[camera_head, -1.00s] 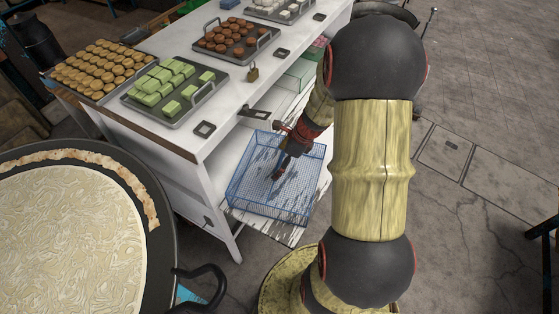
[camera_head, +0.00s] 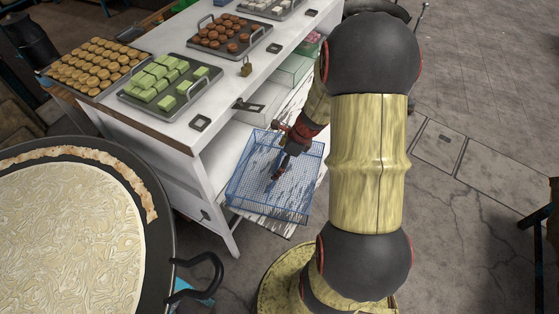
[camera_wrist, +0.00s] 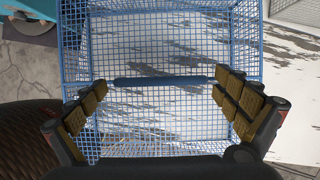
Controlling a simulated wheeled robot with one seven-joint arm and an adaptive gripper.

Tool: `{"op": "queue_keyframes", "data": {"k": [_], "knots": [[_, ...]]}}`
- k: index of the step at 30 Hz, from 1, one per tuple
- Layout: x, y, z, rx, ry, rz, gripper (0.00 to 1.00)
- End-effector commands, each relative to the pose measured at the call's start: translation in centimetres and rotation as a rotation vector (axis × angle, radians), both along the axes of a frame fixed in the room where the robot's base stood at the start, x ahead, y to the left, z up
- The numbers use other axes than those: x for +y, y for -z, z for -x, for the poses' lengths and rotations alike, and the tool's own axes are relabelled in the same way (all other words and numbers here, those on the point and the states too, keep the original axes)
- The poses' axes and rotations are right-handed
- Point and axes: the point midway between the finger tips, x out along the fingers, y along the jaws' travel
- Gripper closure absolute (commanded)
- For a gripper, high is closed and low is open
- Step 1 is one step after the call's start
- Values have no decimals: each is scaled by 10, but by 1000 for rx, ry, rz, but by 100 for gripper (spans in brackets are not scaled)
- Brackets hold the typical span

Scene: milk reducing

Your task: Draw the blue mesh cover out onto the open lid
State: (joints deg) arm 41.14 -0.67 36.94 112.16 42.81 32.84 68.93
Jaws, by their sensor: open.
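The blue mesh cover (camera_head: 245,190) is a box of blue wire. It rests on the open lid (camera_head: 292,229), a flap with worn white paint, at the side of the white cabinet; its back part reaches the cabinet opening. In the wrist view the mesh (camera_wrist: 165,112) fills the middle, with a blue bar handle (camera_wrist: 160,82) across it. My gripper (camera_head: 276,181) is over the mesh in the head view. In the wrist view my gripper (camera_wrist: 165,98) is open, one finger on each side, with the handle just ahead between them. Whether the fingers touch the mesh is unclear.
Trays of green blocks (camera_head: 165,85), round pastries (camera_head: 95,65) and brown sweets (camera_head: 230,35) stand on the cabinet top. A large round pan (camera_head: 164,232) is at left. Open floor (camera_head: 470,100) lies to the right.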

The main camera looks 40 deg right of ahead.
Motion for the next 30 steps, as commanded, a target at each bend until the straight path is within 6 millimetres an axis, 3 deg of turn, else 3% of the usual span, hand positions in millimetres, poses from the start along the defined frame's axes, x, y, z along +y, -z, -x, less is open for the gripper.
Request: {"op": "queue_keyframes", "data": {"k": [10,22,30], "knots": [[-4,-13,3,-4,0,4,0],[-20,-84,28,-4,1,4,0],[-25,-109,37,-1,0,1,0]]}}
